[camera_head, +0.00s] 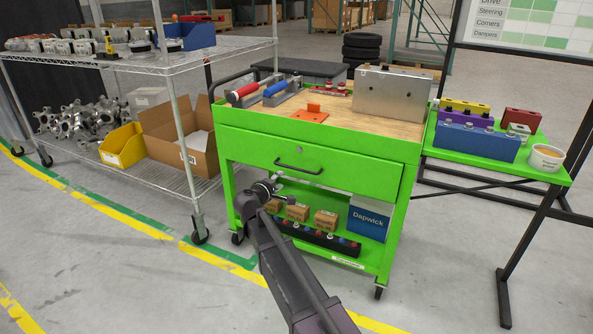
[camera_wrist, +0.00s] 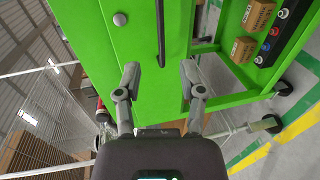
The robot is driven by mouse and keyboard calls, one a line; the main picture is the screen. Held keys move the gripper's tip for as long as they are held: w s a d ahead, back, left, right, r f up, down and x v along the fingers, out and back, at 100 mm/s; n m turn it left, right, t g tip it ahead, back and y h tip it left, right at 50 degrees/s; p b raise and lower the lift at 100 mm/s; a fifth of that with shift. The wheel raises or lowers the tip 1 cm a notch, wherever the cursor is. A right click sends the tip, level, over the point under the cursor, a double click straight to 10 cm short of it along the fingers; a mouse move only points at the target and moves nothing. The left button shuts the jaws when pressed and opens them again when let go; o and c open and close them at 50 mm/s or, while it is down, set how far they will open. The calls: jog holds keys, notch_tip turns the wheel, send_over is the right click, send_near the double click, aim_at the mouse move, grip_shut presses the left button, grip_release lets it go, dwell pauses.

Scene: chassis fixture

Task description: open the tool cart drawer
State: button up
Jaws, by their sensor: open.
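The green tool cart (camera_head: 230,140) stands in the middle of the head view. Its wide drawer (camera_head: 345,175) looks shut, with a dark bar handle (camera_head: 298,168) across its front and a round lock above. My gripper (camera_head: 273,183) is just below and left of the handle in the head view. In the wrist view my gripper (camera_wrist: 160,78) is open and empty. There the handle (camera_wrist: 160,30) runs down the green drawer front (camera_wrist: 115,45), and its lower end lies in line with the gap between the fingertips. I cannot tell the remaining distance; no contact is visible.
The cart's lower shelf holds small cardboard boxes (camera_head: 325,219), a blue box (camera_head: 368,219) and a dark rack (camera_head: 310,236). A wire shelf (camera_head: 190,170) stands close on the left. A green side table (camera_head: 470,157) is on the right. The floor before the cart is clear.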

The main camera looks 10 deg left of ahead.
aim_at(296, 169)
jog(key=b+x, duration=0.2)
jog(key=x, duration=1.1)
jog(key=shift+w+b, duration=0.35)
grip_shut()
